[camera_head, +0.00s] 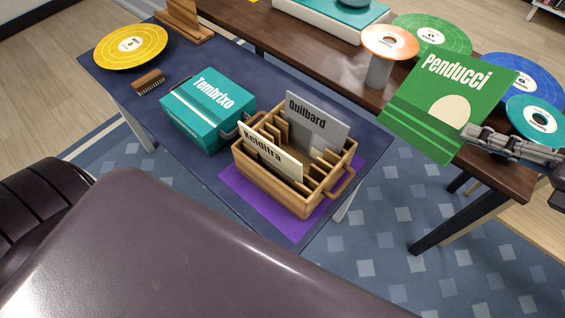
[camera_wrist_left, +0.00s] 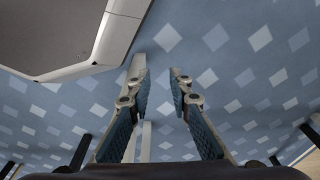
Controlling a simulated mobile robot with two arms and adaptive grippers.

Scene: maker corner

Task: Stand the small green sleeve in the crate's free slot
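The green sleeve (camera_head: 432,112), marked "Penducci", is at the right in the head view, tilted, in front of the brown table. My right gripper (camera_head: 472,133) is shut on its right edge and seems to hold it in the air. The wooden crate (camera_head: 303,203) stands on the dark blue table. A grey "Quilbard" sleeve (camera_head: 318,127) stands in its back part and a cream sleeve (camera_head: 273,160) in its front left part. Bare dividers with gaps show toward its right. My left gripper (camera_wrist_left: 160,88) is open and empty above the floor in the left wrist view.
A purple mat (camera_head: 247,196) lies under the crate. A teal "Tembrixo" box (camera_head: 208,117) stands left of it. A brush (camera_head: 148,82) and a yellow record (camera_head: 130,46) lie further left. Several records and a grey stand (camera_head: 378,72) with an orange disc are on the brown table.

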